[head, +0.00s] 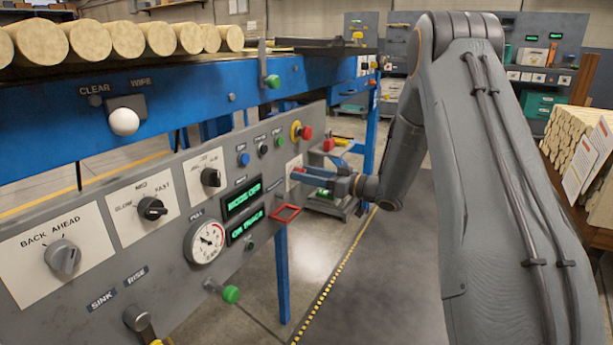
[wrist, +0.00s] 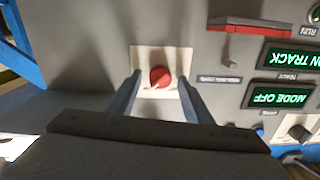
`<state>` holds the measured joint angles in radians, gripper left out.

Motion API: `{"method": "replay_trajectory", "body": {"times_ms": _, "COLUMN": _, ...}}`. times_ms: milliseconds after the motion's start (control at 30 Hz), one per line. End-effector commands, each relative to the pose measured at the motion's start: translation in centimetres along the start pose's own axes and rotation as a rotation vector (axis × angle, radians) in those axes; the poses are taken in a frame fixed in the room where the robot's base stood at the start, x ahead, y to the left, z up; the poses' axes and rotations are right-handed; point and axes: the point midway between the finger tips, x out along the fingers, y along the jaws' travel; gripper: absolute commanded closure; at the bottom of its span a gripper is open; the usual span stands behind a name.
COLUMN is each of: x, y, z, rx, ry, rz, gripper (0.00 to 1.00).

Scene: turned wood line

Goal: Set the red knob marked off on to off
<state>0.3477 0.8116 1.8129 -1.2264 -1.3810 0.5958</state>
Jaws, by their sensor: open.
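The red knob (wrist: 160,77) sits on a white plate (wrist: 147,55) on the grey panel in the wrist view. A pale mark shows at its lower left; the plate's lettering is too small to read. My gripper (wrist: 158,82) is open, with one blue-grey finger on each side of the knob. Small gaps show between fingers and knob, so it does not look gripped. In the head view my gripper (head: 303,173) is at the panel's right end, in front of the white plate (head: 292,166), and mostly hides the knob.
A red-and-yellow button (head: 305,132) sits just above. A red guard frame (head: 285,213) sticks out below, near the green displays (head: 242,199). A gauge (head: 206,241), several black knobs and a green-tipped lever (head: 231,294) lie to the left.

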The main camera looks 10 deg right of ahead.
Motion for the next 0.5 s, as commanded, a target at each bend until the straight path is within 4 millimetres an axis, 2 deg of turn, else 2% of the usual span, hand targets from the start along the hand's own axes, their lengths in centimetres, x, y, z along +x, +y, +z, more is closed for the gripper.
{"method": "replay_trajectory", "body": {"times_ms": 100, "x": -0.01, "y": 0.0, "z": -0.02, "rx": 0.0, "ry": 0.0, "rz": 0.0, "gripper": 0.56}}
{"method": "replay_trajectory", "body": {"times_ms": 333, "x": -0.02, "y": 0.01, "z": -0.01, "rx": 0.0, "ry": 0.0, "rz": 0.0, "gripper": 0.94}}
{"method": "replay_trajectory", "body": {"times_ms": 500, "x": -0.03, "y": 0.0, "z": -0.02, "rx": -0.007, "ry": 0.0, "rz": 0.0, "gripper": 0.95}}
